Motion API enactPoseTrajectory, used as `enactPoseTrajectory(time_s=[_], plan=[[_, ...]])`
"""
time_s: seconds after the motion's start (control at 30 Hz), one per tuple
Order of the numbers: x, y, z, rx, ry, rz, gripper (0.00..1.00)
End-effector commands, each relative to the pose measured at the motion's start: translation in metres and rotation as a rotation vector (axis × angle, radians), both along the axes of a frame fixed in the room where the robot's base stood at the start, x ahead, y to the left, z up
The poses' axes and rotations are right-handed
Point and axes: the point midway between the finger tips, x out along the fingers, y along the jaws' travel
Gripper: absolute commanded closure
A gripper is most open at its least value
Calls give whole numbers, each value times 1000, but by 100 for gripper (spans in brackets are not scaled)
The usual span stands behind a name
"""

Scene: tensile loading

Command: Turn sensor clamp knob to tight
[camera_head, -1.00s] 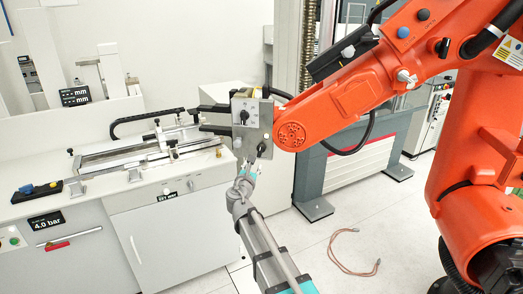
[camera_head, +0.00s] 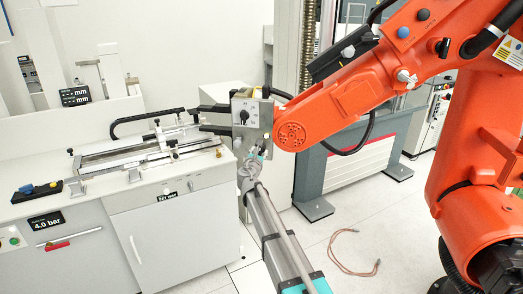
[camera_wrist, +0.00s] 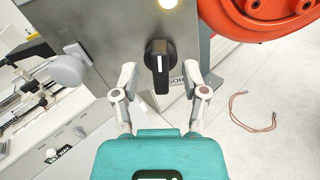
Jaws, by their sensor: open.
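The black sensor clamp knob (camera_wrist: 159,62) is on a grey panel in the wrist view, with its lever pointing about straight down the picture. A partly covered label reading "SOR" lies beside it. My gripper (camera_wrist: 158,78) is open, with one finger on each side of the knob. Gaps show between the fingers and the knob, and nothing is held. In the head view my gripper (camera_head: 256,154) is at the lower part of the grey control box (camera_head: 246,104) and hides the lower knob there. Another black knob (camera_head: 244,116) shows higher on the box.
An orange robot arm (camera_head: 340,105) adjoins the box on the right. A grey round knob (camera_wrist: 70,70) sticks out at the panel's left side. A white bench with a clamping fixture (camera_head: 150,152) stands to the left. A cable loop (camera_head: 350,262) lies on the floor.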

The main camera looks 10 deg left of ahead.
Motion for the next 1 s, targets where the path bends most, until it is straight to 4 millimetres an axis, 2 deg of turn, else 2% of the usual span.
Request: enactPoseTrajectory(time_s=[0.03,0.23,0.63,0.67,0.93,0.97,1.0], plan=[[9,0,0,0,0,-1,43],[23,-2,0,0,0,0,43],[26,-2,0,0,0,1,43],[26,-2,0,0,0,1,45],[26,-2,0,0,0,1,95],[24,-11,0,0,0,0,98],[26,-7,0,0,0,0,98]])
